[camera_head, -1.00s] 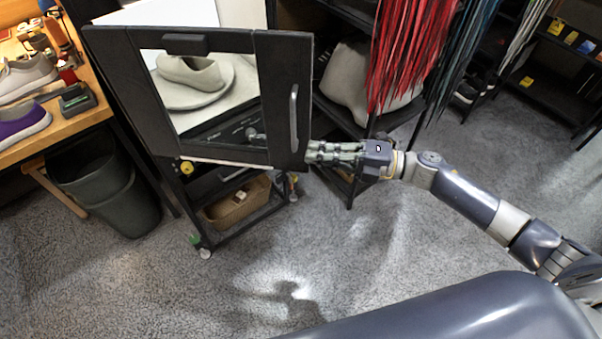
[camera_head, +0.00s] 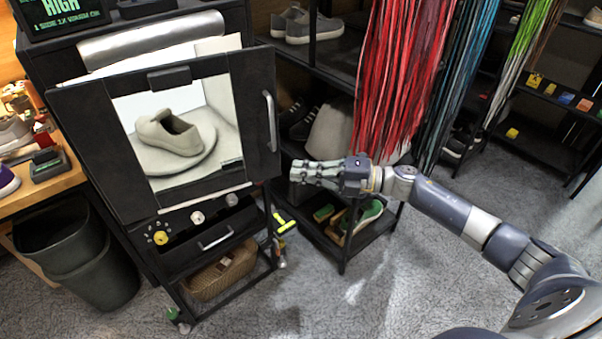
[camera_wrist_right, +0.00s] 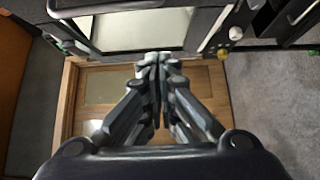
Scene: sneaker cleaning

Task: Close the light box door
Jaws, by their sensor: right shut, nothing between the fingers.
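The light box door (camera_head: 92,140) is a black frame with a clear window and a vertical handle (camera_head: 271,120) on its right side. It stands close in front of the light box (camera_head: 262,40); a bright gap shows above its top edge, so it looks slightly ajar. Through the window a beige sneaker (camera_head: 170,134) sits on a round turntable (camera_head: 185,165). My right gripper (camera_head: 296,172) is shut and empty, just right of the door's lower right corner, apart from it in the head view. It also shows shut in the right wrist view (camera_wrist_right: 158,62). My left gripper is out of view.
Below the door are knobs (camera_head: 197,217), a drawer handle (camera_head: 215,238) and a wicker basket (camera_head: 222,272). A dark bin (camera_head: 80,255) and a wooden bench (camera_head: 62,185) are at left. Hanging laces (camera_head: 400,75) and a shoe rack (camera_head: 345,240) are at right.

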